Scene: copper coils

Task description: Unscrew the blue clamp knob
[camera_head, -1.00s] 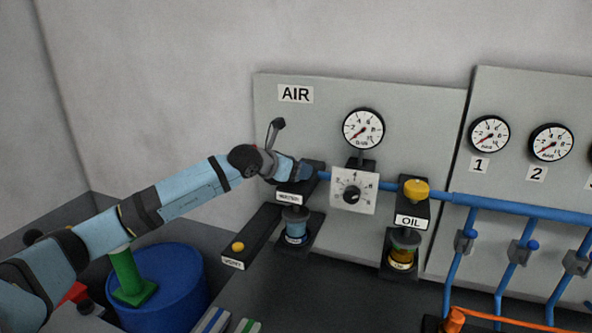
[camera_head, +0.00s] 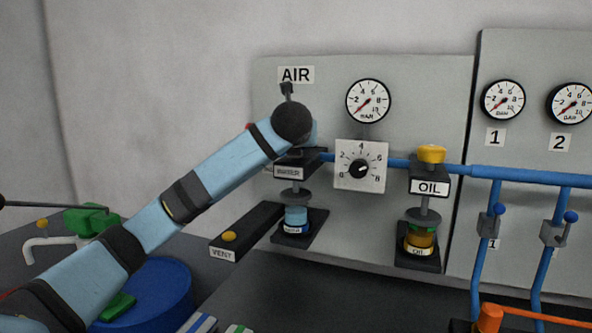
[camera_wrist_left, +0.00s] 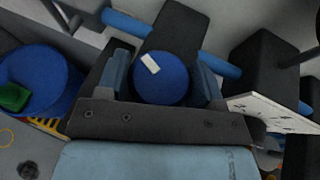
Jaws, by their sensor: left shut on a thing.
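The blue clamp knob (camera_wrist_left: 162,78) is round with a white mark on its top and sits on a black block in the left wrist view. My left gripper (camera_wrist_left: 163,80) is shut on it, one finger on each side. In the head view my left wrist covers the knob and the fingers, above the black water unit (camera_head: 290,172). My right gripper is not in view.
A white dial plate (camera_head: 347,178) stands close right of the water unit, on a blue pipe (camera_head: 398,163). The oil unit (camera_head: 428,188) with a yellow knob is farther right. A black vent block (camera_head: 245,235) and a blue drum (camera_head: 165,285) are below my arm.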

